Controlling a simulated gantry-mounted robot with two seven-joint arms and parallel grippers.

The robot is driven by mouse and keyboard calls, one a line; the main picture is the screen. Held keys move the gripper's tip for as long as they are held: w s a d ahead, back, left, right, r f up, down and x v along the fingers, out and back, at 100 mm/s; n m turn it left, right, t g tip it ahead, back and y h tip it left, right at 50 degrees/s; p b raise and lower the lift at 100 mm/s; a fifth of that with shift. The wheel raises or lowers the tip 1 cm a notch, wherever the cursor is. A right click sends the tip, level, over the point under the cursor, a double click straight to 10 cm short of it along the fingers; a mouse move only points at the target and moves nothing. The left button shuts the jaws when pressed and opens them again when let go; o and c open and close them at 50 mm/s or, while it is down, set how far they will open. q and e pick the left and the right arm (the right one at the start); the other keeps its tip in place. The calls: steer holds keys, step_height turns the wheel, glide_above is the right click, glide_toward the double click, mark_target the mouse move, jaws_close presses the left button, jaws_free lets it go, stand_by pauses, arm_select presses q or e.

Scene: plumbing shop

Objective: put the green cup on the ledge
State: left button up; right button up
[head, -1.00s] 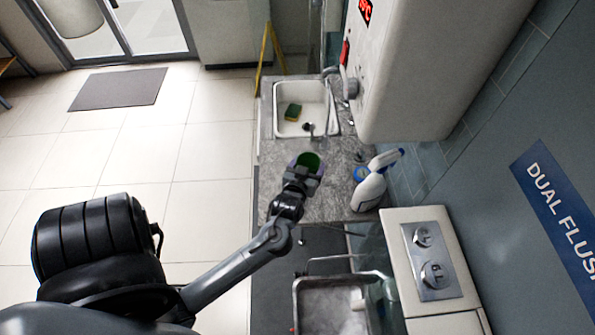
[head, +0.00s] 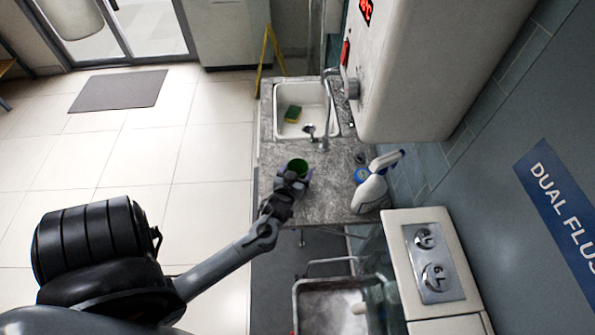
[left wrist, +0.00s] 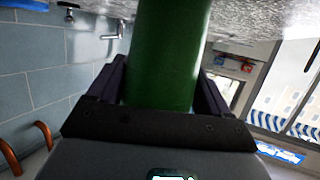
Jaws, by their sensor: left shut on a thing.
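The green cup (head: 297,164) is in my left gripper (head: 293,176), over the grey speckled stone ledge (head: 325,195) in front of the sink. In the left wrist view the green cup (left wrist: 168,50) stands between the two purple-grey fingers of the left gripper (left wrist: 165,85), which are shut on its sides. The stone surface shows close by at the top of that view. I cannot tell whether the cup touches the stone. My right gripper is not in view.
A white sink (head: 300,108) with a green and yellow sponge (head: 293,113) lies beyond the cup. A white spray bottle (head: 370,190) stands to the right. A white heater (head: 425,75) overhangs the right side. A metal basin (head: 330,305) is nearer me.

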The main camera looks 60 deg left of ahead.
arm_select(q)
steer(key=o, duration=1.1)
steer(key=shift+f, duration=0.1)
